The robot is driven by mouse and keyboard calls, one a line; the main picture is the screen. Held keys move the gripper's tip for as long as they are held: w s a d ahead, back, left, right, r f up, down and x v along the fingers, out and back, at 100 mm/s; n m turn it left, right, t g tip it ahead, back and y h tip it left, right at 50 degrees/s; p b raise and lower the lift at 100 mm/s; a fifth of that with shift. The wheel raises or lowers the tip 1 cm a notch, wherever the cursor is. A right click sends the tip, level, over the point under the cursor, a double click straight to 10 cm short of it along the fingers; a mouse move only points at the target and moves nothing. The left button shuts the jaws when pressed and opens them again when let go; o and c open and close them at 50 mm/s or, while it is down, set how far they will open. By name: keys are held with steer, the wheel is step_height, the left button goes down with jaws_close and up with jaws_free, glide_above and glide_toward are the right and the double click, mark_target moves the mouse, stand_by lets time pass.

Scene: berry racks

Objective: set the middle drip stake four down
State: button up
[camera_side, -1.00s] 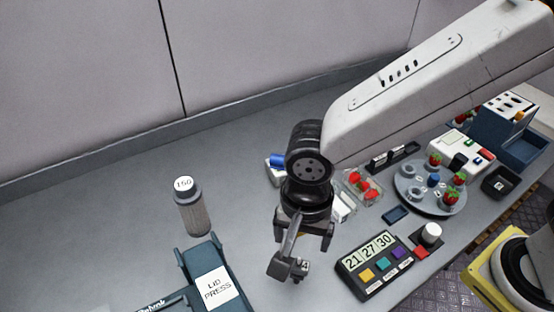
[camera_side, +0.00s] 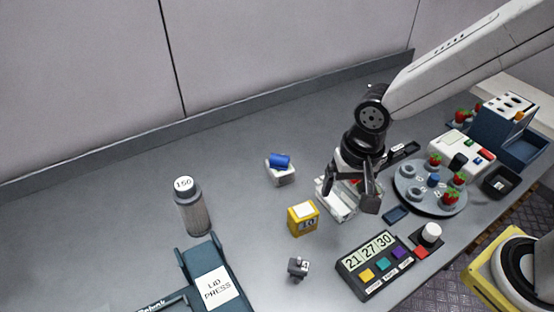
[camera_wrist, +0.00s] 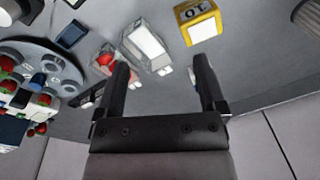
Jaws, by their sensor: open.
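A dark control panel (camera_side: 375,265) lies at the front of the bench in the side view. Its display (camera_side: 371,250) reads 21 27 30, with 27 in the middle. Below the digits are a yellow button (camera_side: 367,276), a teal button (camera_side: 383,264) and a purple button (camera_side: 398,253). A red button (camera_side: 420,252) sits at its right end. The small labels are unreadable. My gripper (camera_side: 351,199) is open and empty, above and behind the panel, over a white-and-clear box. In the wrist view my gripper (camera_wrist: 162,75) has nothing between its fingers.
A yellow box (camera_side: 303,218), a small grey piece (camera_side: 298,268) and a white block with a blue roll (camera_side: 280,168) stand left. The lid press (camera_side: 215,280) and bottle (camera_side: 192,208) are farther left. A round strawberry tray (camera_side: 405,198) stands right. A white knob (camera_side: 431,232) stands beside the panel.

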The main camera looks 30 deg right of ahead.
steer(key=s+d+f+n+t, duration=0.1)
steer(key=d+n, duration=0.4)
steer(key=d, duration=1)
steer(key=shift+s+t+h, duration=0.3)
steer(key=shift+s, duration=0.25)
